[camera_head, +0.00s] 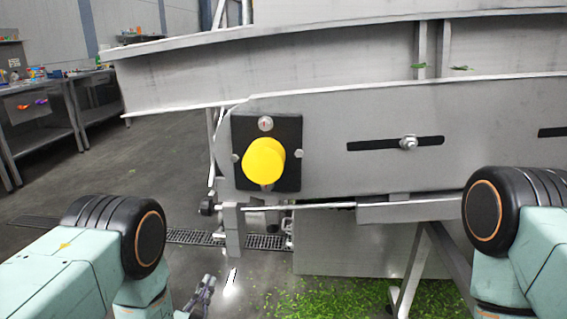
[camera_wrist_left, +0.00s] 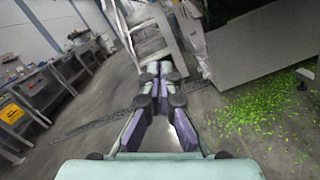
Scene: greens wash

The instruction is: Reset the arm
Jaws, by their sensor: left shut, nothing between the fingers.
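My left arm comes in from the lower left in the head view, and its gripper (camera_head: 204,291) shows small and low at the bottom edge. In the left wrist view the left gripper (camera_wrist_left: 158,68) has its fingers together, with nothing between them. It is over the floor, apart from the grey metal machine (camera_head: 330,84). My right arm shows at the right edge of the head view; its gripper is out of the picture.
A yellow button (camera_head: 263,160) on a black plate is on the machine's side. Green leaf bits (camera_head: 335,299) lie on the floor below. Metal workbenches (camera_head: 42,115) stand at the back left. A floor drain (camera_head: 195,237) runs under the machine. The floor at left is clear.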

